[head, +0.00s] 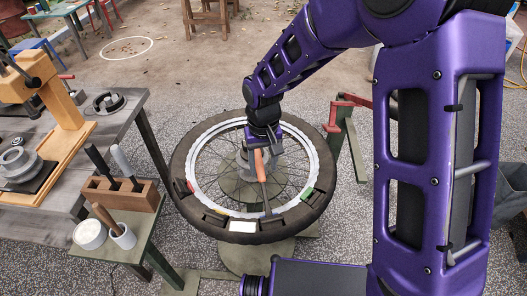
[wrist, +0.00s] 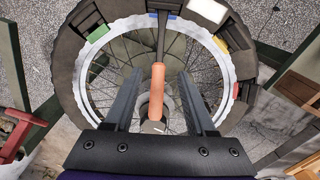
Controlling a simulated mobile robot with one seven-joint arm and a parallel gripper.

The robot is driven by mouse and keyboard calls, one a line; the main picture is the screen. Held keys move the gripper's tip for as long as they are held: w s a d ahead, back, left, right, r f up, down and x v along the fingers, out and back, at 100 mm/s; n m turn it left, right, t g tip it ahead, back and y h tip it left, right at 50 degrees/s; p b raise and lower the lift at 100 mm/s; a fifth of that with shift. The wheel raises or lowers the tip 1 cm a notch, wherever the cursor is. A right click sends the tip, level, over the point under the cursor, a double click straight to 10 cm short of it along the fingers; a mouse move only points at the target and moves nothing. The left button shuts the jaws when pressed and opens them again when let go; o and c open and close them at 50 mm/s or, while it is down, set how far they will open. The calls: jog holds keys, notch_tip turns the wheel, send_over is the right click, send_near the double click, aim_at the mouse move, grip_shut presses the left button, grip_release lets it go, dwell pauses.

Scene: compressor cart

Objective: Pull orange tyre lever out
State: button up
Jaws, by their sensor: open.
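The orange tyre lever has an orange handle (head: 261,167) over the wheel's spokes. Its dark shaft runs from the handle to the near rim, where a blue piece shows at its end. In the wrist view the handle (wrist: 157,92) points toward my gripper (wrist: 158,76), whose two dark fingers stand open, one on each side of it, with visible gaps. In the head view my gripper (head: 262,140) is above the wheel's middle, partly hidden by my arm. The dark tyre (head: 180,150) surrounds a pale rim and lies flat on a round stand.
Red (wrist: 189,40), yellow (wrist: 220,44) and white (wrist: 207,11) pieces sit along the tyre and rim. A green stand with a red arm (head: 343,103) is right of the wheel. Left are a workbench (head: 125,102) and a small table (head: 145,222) with a wooden tool block (head: 120,194).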

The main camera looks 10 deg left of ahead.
aim_at(263, 182)
notch_tip(263, 182, down, 10)
jog(key=shift+f+b, duration=0.15)
jog(key=shift+b, duration=0.7)
grip_shut()
jog(key=shift+w, duration=0.25)
dwell(0.6)
jog(key=c, duration=0.7)
grip_release()
jog(key=shift+r, duration=0.2)
grip_shut()
jog(key=shift+a, duration=0.1)
